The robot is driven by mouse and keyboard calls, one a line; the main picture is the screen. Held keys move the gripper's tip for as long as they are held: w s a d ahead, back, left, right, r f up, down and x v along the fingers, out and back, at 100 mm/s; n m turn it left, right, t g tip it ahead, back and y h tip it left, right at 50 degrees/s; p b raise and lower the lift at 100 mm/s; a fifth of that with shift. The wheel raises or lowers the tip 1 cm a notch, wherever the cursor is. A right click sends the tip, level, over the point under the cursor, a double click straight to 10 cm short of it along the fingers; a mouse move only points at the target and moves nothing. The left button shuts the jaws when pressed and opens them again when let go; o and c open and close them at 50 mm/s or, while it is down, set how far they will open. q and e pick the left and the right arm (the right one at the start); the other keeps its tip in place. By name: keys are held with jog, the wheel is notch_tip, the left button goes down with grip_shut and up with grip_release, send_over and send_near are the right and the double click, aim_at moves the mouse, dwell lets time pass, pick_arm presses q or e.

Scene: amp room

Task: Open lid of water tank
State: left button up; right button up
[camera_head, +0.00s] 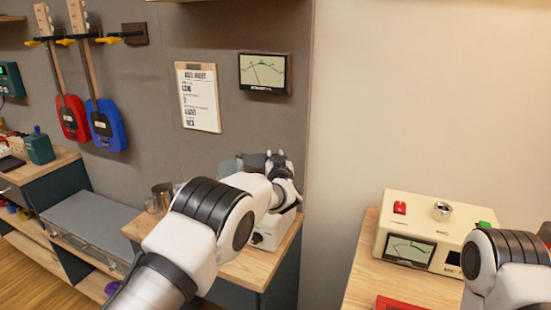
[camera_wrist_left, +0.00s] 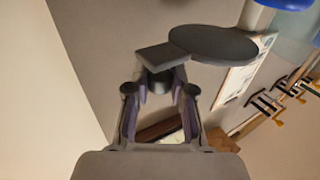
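The water tank (camera_head: 228,167) is a pale see-through vessel beside a small white machine (camera_head: 266,235) on a wooden-topped counter. In the left wrist view, a dark round disc with a flat rectangular tab, likely the lid (camera_wrist_left: 213,44), sits at the top. I cannot tell whether it is raised. My left gripper (camera_head: 280,160) is at the top of the machine, beside the tank, partly hidden by my arm. In the wrist view its fingers (camera_wrist_left: 160,92) are apart, just below the tab; contact is unclear. My right gripper is out of view.
A metal jug (camera_head: 160,197) stands left of the machine. A wall meter (camera_head: 264,73) and a clipboard (camera_head: 198,97) hang behind. A cream meter box (camera_head: 425,235) sits on the right counter, near my right arm. A wall corner lies right of the machine.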

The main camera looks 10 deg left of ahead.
pick_arm(q)
jog(key=o, duration=0.3)
jog(key=shift+s, duration=0.15)
jog(key=v, duration=0.7)
jog(key=shift+s, duration=0.15)
